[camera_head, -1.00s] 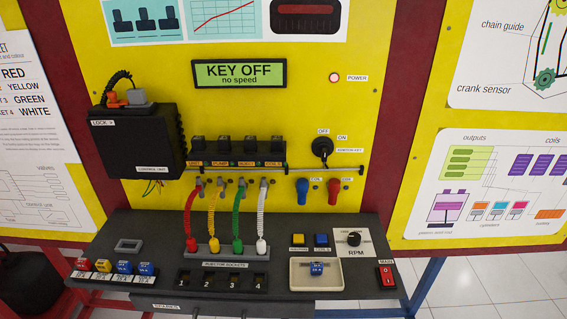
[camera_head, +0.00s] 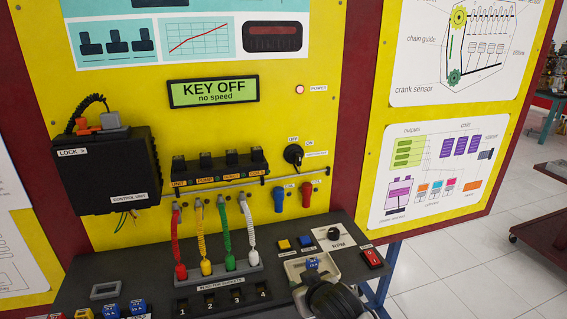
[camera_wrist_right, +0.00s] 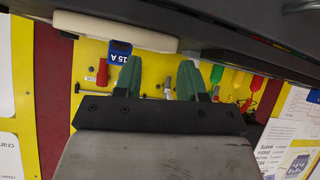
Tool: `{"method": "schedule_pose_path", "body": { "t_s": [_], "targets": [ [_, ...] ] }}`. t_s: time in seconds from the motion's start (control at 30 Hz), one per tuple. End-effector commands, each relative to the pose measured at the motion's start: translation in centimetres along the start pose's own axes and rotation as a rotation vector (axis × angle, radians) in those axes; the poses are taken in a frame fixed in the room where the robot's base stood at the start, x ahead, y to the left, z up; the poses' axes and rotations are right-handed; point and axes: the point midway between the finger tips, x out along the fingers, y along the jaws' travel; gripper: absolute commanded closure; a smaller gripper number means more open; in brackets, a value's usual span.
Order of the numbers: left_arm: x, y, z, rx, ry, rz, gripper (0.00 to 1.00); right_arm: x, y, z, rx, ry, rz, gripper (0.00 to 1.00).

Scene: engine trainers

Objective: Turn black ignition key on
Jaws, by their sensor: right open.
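The black ignition key (camera_head: 293,155) sits in its switch on the yellow panel in the head view, between the OFF and ON labels. The display (camera_head: 213,91) reads KEY OFF, no speed. Part of my right arm shows dark at the bottom of the head view, over the tray, below and right of the key. In the right wrist view my right gripper (camera_wrist_right: 158,75) is open, with two green fingers apart and nothing held. I cannot make out the key in that view. My left gripper is not in view.
A pale tray (camera_head: 291,268) with a blue fuse (camera_head: 312,264) lies on the console near my right arm. A red main switch (camera_head: 372,258) sits right.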

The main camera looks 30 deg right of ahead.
Motion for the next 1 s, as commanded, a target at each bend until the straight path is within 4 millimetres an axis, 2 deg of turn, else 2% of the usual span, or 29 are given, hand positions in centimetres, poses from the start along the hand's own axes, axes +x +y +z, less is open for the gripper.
{"method": "schedule_pose_path", "body": {
  "t_s": [0.03, 0.17, 0.27, 0.4, 0.53, 0.6, 0.77, 1.0],
  "targets": [
    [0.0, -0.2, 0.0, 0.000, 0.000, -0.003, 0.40, 0.4, 0.8, -1.6, 0.009, 0.040, 0.013, 0.60],
    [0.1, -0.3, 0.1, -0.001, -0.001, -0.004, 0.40, 0.9, 2.8, -5.8, 0.038, 0.150, 0.039, 0.60],
    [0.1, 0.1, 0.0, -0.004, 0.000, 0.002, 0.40, 1.0, 4.5, -9.6, 0.065, 0.250, 0.058, 0.60],
    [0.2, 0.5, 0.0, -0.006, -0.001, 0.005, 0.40, 0.5, 7.7, -15.8, 0.110, 0.415, 0.086, 0.60],
    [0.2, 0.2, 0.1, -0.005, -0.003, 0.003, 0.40, -0.3, 10.5, -20.7, 0.148, 0.546, 0.103, 0.60],
    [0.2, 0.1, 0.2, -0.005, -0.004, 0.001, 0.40, -0.6, 11.2, -22.0, 0.160, 0.583, 0.106, 0.60],
    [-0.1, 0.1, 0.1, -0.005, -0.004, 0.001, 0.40, -0.1, 11.8, -23.2, 0.167, 0.602, 0.107, 0.60],
    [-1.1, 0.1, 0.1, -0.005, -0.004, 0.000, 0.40, 3.1, 12.3, -25.5, 0.167, 0.599, 0.107, 0.60]
  ]
}}
